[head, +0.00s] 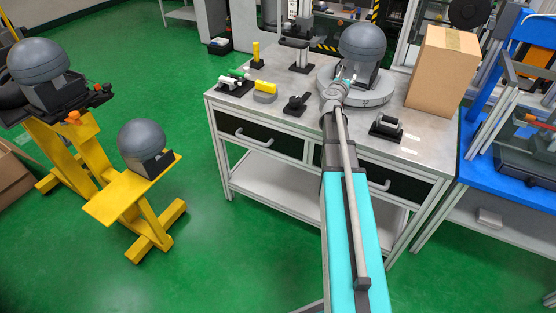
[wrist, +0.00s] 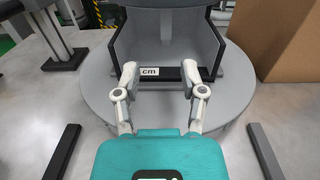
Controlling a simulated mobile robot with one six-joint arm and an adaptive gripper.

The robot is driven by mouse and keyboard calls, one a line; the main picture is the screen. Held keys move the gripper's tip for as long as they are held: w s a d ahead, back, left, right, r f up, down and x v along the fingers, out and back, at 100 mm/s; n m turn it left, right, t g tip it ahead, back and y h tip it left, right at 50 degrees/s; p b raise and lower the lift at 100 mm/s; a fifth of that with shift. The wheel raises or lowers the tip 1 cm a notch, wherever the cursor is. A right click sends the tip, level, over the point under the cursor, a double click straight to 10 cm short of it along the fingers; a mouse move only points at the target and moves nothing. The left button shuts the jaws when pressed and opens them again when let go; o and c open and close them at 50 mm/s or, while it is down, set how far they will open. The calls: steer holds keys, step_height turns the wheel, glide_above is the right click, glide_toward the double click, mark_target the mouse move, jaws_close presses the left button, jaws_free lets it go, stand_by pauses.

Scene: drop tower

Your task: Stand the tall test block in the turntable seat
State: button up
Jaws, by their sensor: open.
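The grey round turntable (head: 326,82) stands on the bench and fills the middle of the wrist view (wrist: 100,95). On it sits a black-edged, grey-walled holder (wrist: 215,72) with a "cm" label, under a grey dome (head: 362,42). My gripper (wrist: 160,72) is open and empty, its two fingertips at the holder's front edge; I cannot tell whether they touch. A yellow upright piece (head: 256,50) stands in a dark base at the back left of the bench. A yellow piece (head: 265,86) lies on a grey round base. I cannot tell which piece is the tall test block.
A cardboard box (head: 442,70) stands close right of the turntable. Black fixtures (head: 386,127) and (head: 296,104) another fixture stand near the bench's front. Grey domes sit on yellow stands (head: 130,200) at left. A blue table (head: 510,180) adjoins at right.

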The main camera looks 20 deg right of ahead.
steer(key=w+a+n+t+y, duration=0.1)
steer(key=a+n+y, duration=0.2)
steer(key=a+n, duration=0.2)
steer(key=w+a+n+t+y, duration=0.1)
steer(key=a+n+t+y, duration=0.1)
steer(key=a+n, duration=0.4)
steer(key=w+a+f+n+t+y, duration=0.1)
steer(key=w+a+n+t+y, duration=0.1)
steer(key=a+n+y, duration=0.2)
steer(key=shift+a+n+y, duration=0.4)
steer(key=shift+a+n, duration=0.4)
steer(key=shift+a, duration=1.1)
steer(key=s+a+f+n+g+y, duration=0.2)
steer(key=a+f+n+y, duration=0.1)
steer(key=a+n, duration=0.35)
steer(key=s+a+f+n+g+y, duration=0.2)
steer(key=a+f+n+y, duration=0.1)
steer(key=a+n, duration=0.4)
steer(key=s+a+f+n+g+y, duration=0.1)
steer(key=s+a+f+n+g, duration=0.5)
steer(key=s+a+f+n, duration=0.25)
steer(key=s+a+f+n+g+h, duration=0.1)
steer(key=s+f+n+g+h, duration=0.2)
steer(key=s, duration=1.2)
steer(key=n+g, duration=0.3)
steer(key=g, duration=0.1)
steer(key=shift+n, duration=0.3)
